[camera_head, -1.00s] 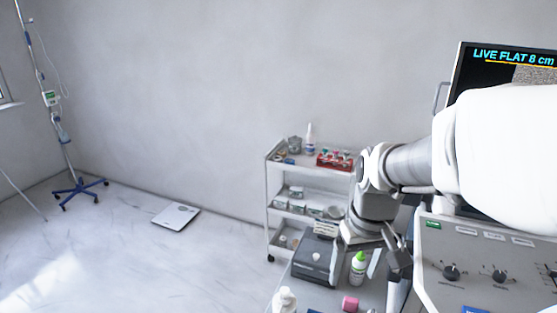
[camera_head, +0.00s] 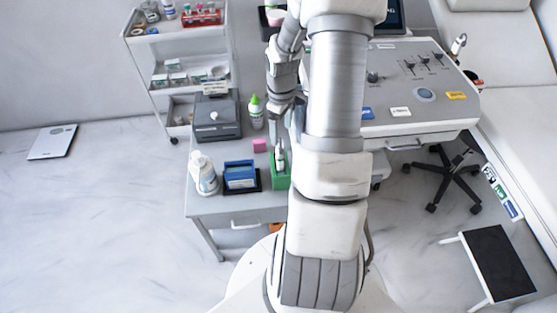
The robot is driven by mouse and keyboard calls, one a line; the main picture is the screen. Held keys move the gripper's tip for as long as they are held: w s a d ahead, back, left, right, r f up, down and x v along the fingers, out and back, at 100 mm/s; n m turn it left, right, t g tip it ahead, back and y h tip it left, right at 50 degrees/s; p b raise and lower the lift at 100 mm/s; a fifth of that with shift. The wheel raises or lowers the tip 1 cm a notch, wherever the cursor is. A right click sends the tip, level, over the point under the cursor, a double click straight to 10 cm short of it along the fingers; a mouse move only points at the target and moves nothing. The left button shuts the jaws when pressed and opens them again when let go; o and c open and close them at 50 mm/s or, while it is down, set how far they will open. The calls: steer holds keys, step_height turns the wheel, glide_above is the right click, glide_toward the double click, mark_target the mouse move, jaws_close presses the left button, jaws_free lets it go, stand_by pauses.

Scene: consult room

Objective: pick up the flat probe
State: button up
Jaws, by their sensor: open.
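My gripper (camera_head: 286,128) points down over the small table, with its jaws open. A green holder (camera_head: 280,183) stands on the table just below it. A slim white and dark item (camera_head: 280,158) stands upright in that holder, close under the fingers; I cannot tell if it is the flat probe or if the fingers are beside it. Another white handheld item (camera_head: 458,44) sits at the right edge of the ultrasound console (camera_head: 400,128); its type is too small to tell. My arm hides part of the console and table.
The table (camera_head: 222,205) also holds a white bottle (camera_head: 205,178), a blue box (camera_head: 240,176), a pink block (camera_head: 259,145), a green-capped bottle (camera_head: 256,112) and a dark grey box (camera_head: 216,118). A shelved trolley (camera_head: 150,88) stands behind. A stool base (camera_head: 442,180) and a step (camera_head: 497,262) are right.

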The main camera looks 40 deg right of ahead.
mark_target(280, 154)
steer(key=f, duration=0.4)
steer(key=f+b, duration=0.1)
steer(key=f, duration=0.7)
steer(key=shift+w+f, duration=0.15)
steer(key=shift+w, duration=0.15)
steer(key=c, duration=1.2)
steer(key=shift+c, duration=0.3)
steer(key=shift+r, duration=0.2)
